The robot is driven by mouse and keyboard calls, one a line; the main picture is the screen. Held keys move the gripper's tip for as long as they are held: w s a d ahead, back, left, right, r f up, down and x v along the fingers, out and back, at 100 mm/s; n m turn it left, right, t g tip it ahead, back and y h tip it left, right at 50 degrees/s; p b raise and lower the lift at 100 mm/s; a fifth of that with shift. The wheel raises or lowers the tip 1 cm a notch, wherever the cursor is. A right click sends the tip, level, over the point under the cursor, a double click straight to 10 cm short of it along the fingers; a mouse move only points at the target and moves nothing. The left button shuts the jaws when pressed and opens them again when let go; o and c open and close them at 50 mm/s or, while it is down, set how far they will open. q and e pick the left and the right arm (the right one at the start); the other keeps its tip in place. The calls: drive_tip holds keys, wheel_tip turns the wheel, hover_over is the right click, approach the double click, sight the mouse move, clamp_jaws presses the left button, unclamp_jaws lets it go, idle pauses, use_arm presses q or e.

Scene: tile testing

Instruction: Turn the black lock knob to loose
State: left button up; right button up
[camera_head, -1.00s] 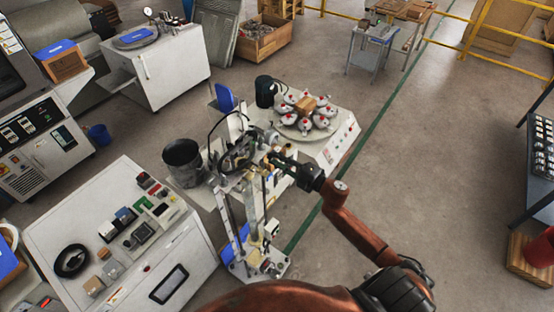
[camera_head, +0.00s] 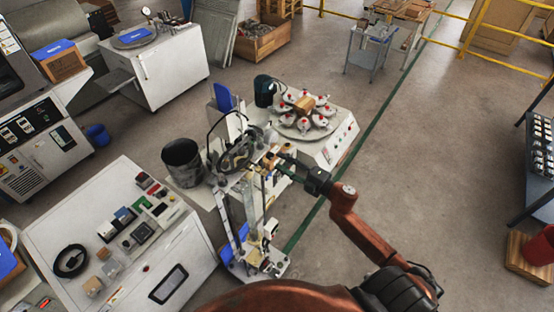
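The test machine is a tall metal frame (camera_head: 228,218) in the middle of the view, with pale uprights and a dark mechanism (camera_head: 236,155) at its top. My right arm reaches in from the lower right, and my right gripper (camera_head: 283,160) is at the upper right side of the frame, beside small brass-coloured parts. The fingers are too small and dark to tell whether they are open or touching anything. I cannot make out the black lock knob among the dark parts there. My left gripper is not in view.
A white console (camera_head: 110,285) with switches stands at the lower left. A black bucket (camera_head: 182,160) is left of the frame. A round carousel with red-topped pieces (camera_head: 303,124) sits on a white machine behind. Open floor (camera_head: 440,170) lies to the right.

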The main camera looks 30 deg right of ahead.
drive_tip(key=v, duration=0.8)
drive_tip(key=shift+s, duration=0.2)
drive_tip(key=shift+d, duration=0.1)
drive_tip(key=s+d+f+m+g+h+b, duration=0.1)
drive_tip(key=d+f+m+h, duration=0.25)
drive_tip(key=f, duration=0.85)
drive_tip(key=s+d+f+m+g+h+b, duration=0.1)
drive_tip(key=d+f+m+h, duration=0.3)
drive_tip(key=f, duration=0.7)
drive_tip(key=s+f+m+g+h+b, duration=0.1)
drive_tip(key=s+f+m+g, duration=0.3)
drive_tip(key=f, duration=0.7)
drive_tip(key=s+f+m, duration=0.2)
drive_tip(key=s+f, duration=0.4)
drive_tip(key=f, duration=0.5)
drive_tip(key=s+a+f+m+g+b, duration=0.1)
drive_tip(key=s+a+f+m+g, duration=0.15)
drive_tip(key=s+f, duration=0.6)
drive_tip(key=s+a+f+m+g+b, duration=0.1)
drive_tip(key=s+a+f+g, duration=0.25)
drive_tip(key=s+f, duration=0.45)
drive_tip(key=s+a+f+m+g, duration=0.1)
drive_tip(key=s+a+f+g, duration=0.1)
drive_tip(key=s+a+f, duration=0.3)
drive_tip(key=s+a+f+m+g+y+b, duration=0.1)
drive_tip(key=s+a+f, duration=0.4)
drive_tip(key=s, duration=0.7)
drive_tip(key=shift+s+a+f+g, duration=0.15)
drive_tip(key=shift+a+f+g, duration=0.2)
drive_tip(key=shift+f+g, duration=0.25)
